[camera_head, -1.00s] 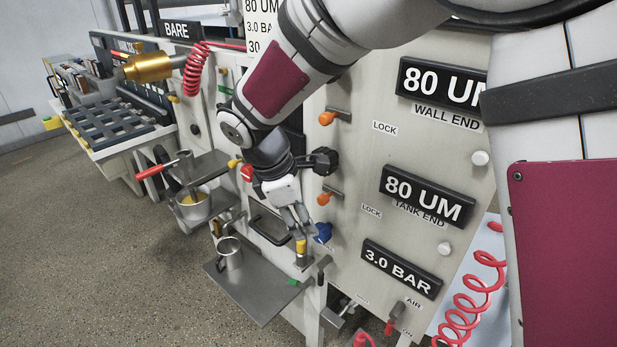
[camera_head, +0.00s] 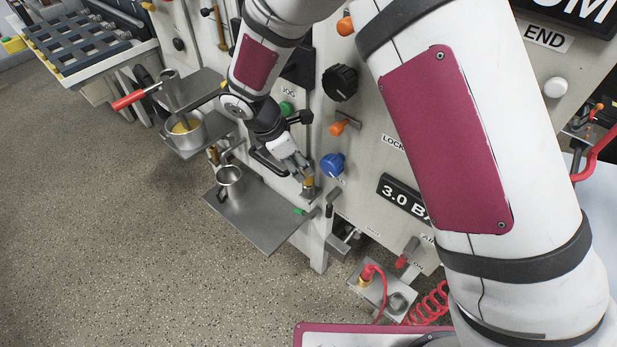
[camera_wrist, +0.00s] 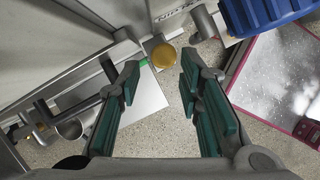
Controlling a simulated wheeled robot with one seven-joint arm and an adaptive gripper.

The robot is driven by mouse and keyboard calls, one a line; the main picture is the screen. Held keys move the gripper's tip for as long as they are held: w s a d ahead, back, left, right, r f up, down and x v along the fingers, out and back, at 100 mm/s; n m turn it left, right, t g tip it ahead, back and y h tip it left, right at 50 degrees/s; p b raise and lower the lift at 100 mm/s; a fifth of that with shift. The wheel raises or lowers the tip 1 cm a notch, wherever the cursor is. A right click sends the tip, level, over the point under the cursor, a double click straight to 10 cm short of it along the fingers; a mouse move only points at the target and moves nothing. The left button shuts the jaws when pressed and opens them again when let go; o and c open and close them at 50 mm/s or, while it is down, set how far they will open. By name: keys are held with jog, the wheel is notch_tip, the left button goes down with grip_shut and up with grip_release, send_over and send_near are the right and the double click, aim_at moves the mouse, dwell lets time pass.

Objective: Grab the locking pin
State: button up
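A pin with a round yellow cap (camera_head: 309,183), likely the locking pin, stands upright in a metal holder on the machine front. In the wrist view its yellow cap (camera_wrist: 164,56) lies ahead, between the lines of my two fingers. My gripper (camera_head: 301,170) points down at it from just above. In the wrist view my gripper (camera_wrist: 160,74) is open, with green-padded fingers apart on either side and nothing held. I cannot tell whether the fingertips reach down beside the cap. The pin's shaft is hidden under the cap in the wrist view.
A blue knob (camera_head: 332,165) sits close to the right of my gripper. A metal shelf (camera_head: 262,222) with a steel cup (camera_head: 230,184) is at the left. Orange handles (camera_head: 338,128) and a black knob (camera_head: 340,82) project from the panel above. A pot (camera_head: 187,132) stands further left.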

aim_at(308, 182)
jog(key=shift+x, duration=2.75)
jog(key=shift+s+d, duration=0.1)
jog(key=shift+s, duration=0.05)
grip_shut()
